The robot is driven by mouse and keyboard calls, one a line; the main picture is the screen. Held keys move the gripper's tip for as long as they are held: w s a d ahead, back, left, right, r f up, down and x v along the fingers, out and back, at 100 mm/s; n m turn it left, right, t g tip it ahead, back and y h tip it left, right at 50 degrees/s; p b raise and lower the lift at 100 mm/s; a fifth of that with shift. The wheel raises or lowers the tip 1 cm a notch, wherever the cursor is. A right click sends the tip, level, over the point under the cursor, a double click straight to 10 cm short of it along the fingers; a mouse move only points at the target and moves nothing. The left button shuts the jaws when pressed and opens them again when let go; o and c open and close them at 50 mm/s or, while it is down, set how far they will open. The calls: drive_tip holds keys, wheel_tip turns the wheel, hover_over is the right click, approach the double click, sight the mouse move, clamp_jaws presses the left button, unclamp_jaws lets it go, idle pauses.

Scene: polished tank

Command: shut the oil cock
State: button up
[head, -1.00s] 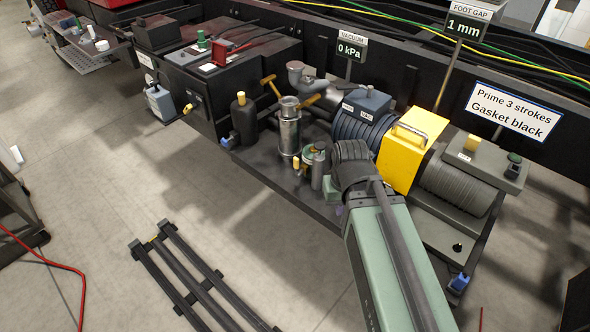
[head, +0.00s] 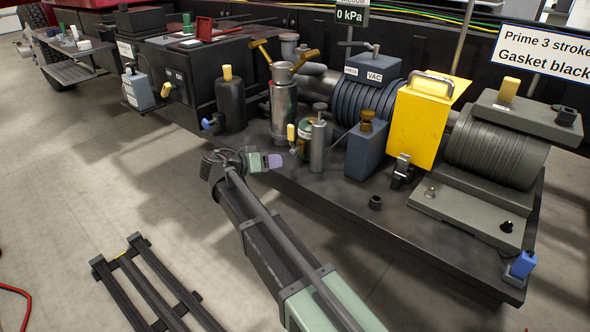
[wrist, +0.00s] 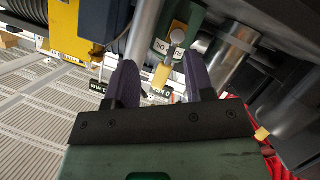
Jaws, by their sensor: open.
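A small cock with a yellow handle (head: 291,132) stands on the front edge of the deck, beside a small green pot (head: 305,128). I take it for the oil cock; its label is too small to read. In the wrist view the yellow handle (wrist: 162,76) hangs from a grey round joint in front of the green pot (wrist: 183,32). My gripper (head: 268,161) is open and empty, just in front of and below the cock. In the wrist view its two purple fingers (wrist: 160,68) stand either side of the handle; whether they touch it I cannot tell.
A grey metal cylinder (head: 318,146) stands right beside the pot, and a taller steel canister (head: 283,112) behind left. A blue box (head: 367,150) and yellow guard (head: 423,120) are further right. The floor (head: 90,190) left of my arm is mostly clear, with a dark rail frame (head: 150,285).

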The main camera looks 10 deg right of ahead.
drive_tip(key=w+r+m+t+h+p, duration=0.2)
drive_tip(key=w+r+m+h, duration=0.15)
drive_tip(key=r+m, duration=0.2)
hover_over(295, 148)
drive_tip(key=shift+r+m, duration=0.35)
clamp_jaws()
